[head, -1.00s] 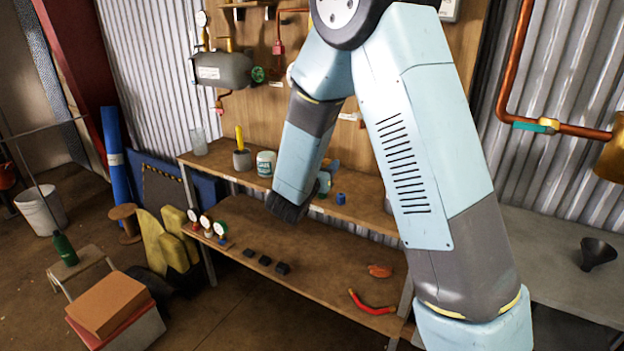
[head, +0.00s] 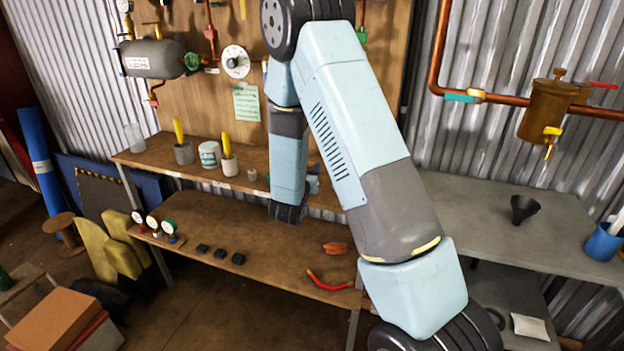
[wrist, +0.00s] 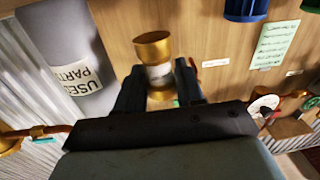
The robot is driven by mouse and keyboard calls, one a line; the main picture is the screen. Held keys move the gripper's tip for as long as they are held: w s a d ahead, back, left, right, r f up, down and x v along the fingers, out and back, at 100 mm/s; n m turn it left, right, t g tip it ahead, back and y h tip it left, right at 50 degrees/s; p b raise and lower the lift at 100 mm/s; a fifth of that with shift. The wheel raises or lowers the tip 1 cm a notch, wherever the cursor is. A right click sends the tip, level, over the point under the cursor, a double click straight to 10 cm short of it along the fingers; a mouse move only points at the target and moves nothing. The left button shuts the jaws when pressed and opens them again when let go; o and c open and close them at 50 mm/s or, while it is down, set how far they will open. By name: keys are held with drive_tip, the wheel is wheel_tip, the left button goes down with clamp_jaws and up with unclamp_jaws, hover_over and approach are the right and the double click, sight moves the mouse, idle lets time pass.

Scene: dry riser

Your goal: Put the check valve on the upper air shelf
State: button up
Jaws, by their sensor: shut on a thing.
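In the wrist view my gripper (wrist: 160,84) is shut on a brass cylinder with a pale middle band, which I take to be the check valve (wrist: 153,48). It stands roughly upright in the picture between the two dark fingers, with a wooden board behind it. In the head view the fingers and the valve cannot be made out; my forearm hangs in front of the left workbench. The upper wooden shelf (head: 158,160) of that bench, likely the upper air shelf, runs behind my forearm, which hides part of it.
Yellow-handled pots (head: 183,152) and a white tub (head: 209,155) stand on the upper shelf. A grey tank (head: 152,58) hangs on the board.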

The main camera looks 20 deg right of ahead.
drive_tip(key=shift+w+d+f, duration=0.1)
drive_tip(key=shift+d+f, duration=0.1)
drive_tip(key=shift+f, duration=0.75)
drive_tip(key=shift+d+f, duration=0.15)
drive_tip(key=shift+f, duration=0.8)
drive_tip(key=o, duration=1.1)
